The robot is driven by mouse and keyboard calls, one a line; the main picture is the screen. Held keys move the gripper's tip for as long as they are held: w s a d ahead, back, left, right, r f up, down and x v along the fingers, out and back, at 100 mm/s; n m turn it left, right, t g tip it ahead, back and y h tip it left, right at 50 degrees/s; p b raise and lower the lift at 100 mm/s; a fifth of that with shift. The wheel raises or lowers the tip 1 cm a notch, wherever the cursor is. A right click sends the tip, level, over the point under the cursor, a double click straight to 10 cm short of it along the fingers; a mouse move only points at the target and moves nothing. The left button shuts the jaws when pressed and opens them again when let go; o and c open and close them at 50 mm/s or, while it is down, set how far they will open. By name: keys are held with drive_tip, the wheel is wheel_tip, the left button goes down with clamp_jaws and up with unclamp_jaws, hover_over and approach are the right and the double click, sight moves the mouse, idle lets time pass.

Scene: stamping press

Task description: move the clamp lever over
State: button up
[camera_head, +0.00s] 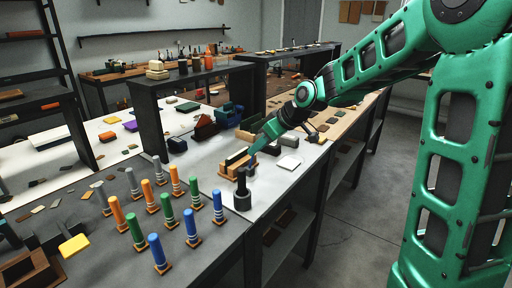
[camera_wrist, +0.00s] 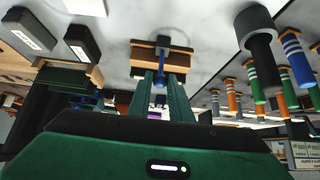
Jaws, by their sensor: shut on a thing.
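The clamp stands on the light tabletop near its front edge, with a tan wooden block (camera_head: 229,170); in the wrist view its wooden base (camera_wrist: 145,56) shows at the top middle. A blue lever (camera_wrist: 160,68) sticks out from the clamp toward me. My gripper (camera_wrist: 162,86) is shut on this lever, with one green finger on each side of it. In the head view my gripper (camera_head: 257,146) is at the clamp's right side, and the lever itself is hard to make out there.
A black cylinder post (camera_head: 242,190) stands just in front of the clamp. Several striped orange, green and blue pegs (camera_head: 160,252) stand on the dark table at left. Dark blocks (camera_head: 290,142) and a white plate (camera_head: 289,164) lie to the right. The floor aisle (camera_head: 360,215) is clear.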

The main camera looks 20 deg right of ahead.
drive_tip(key=shift+d+f, duration=0.1)
drive_tip(key=shift+d, duration=0.2)
drive_tip(key=shift+s+d+f, duration=0.45)
drive_tip(key=shift+s+d, duration=0.2)
drive_tip(key=shift+s, duration=0.2)
drive_tip(key=shift+s+d+f, duration=0.55)
drive_tip(key=shift+s+f, duration=0.2)
